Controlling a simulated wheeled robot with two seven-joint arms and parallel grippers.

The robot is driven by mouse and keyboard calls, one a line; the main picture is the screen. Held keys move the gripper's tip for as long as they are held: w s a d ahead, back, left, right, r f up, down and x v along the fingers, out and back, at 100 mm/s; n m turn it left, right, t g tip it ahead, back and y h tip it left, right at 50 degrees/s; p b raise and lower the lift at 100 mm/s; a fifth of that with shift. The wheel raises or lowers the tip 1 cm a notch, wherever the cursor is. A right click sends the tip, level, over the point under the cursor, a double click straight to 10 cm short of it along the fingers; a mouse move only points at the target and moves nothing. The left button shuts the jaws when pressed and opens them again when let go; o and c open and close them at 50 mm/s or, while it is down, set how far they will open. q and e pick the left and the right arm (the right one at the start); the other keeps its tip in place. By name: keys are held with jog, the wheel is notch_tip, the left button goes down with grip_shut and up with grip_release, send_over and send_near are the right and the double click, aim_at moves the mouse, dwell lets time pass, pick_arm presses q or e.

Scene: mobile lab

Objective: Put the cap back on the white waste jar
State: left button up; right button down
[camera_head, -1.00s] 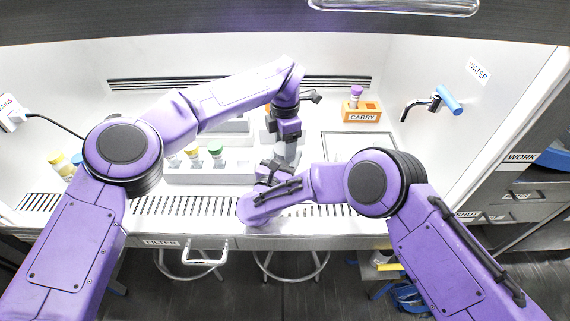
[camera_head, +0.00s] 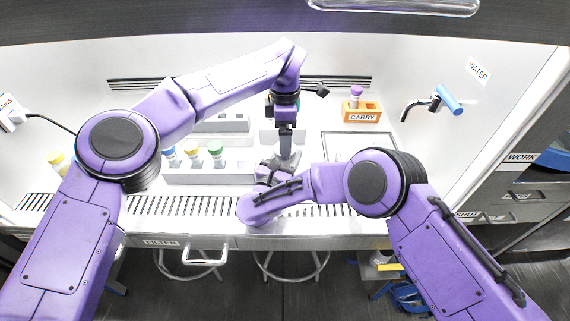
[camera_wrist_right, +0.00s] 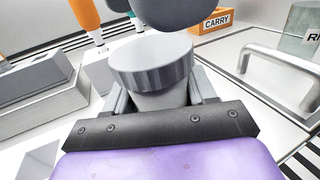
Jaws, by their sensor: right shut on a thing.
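The white waste jar (camera_wrist_right: 160,98) stands between my right gripper's fingers, its pale body partly hidden by them. A grey ribbed cap (camera_wrist_right: 150,62) covers its top in the right wrist view and leans slightly in the picture. I cannot tell whether it is fully seated. In the head view my right gripper (camera_head: 272,168) is shut on the jar (camera_head: 286,158) near the bench front. My left gripper (camera_head: 285,147) points down above the jar; its finger opening cannot be made out. A dark rounded shape (camera_wrist_right: 175,10) hangs just above the cap; I cannot tell what it is.
A grey rack (camera_head: 210,172) with several colour-capped vials stands left of the jar. An orange CARRY block (camera_head: 362,112) holds a purple-capped vial behind right. A blue-handled water tap (camera_head: 447,100) is on the right wall. A metal tray (camera_head: 345,146) lies right of the jar.

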pick_arm(q)
jog(key=shift+s+r, duration=0.1)
jog(key=shift+r, duration=0.4)
jog(key=shift+c, duration=0.4)
jog(key=shift+d+r, duration=0.1)
jog(key=shift+r, duration=0.25)
jog(key=shift+w+r+n, duration=0.25)
jog(key=shift+r+n, duration=0.3)
jog(key=shift+n, duration=0.15)
jog(key=n, duration=0.2)
jog(key=shift+r+n, duration=0.3)
jog(key=shift+r, duration=0.05)
jog(key=n, duration=0.3)
jog(key=r+n, duration=0.1)
jog(key=n, duration=0.2)
jog(key=shift+s, duration=0.1)
jog(key=n, duration=0.7)
jog(key=shift+s+n, duration=0.1)
jog(key=shift+n, duration=0.2)
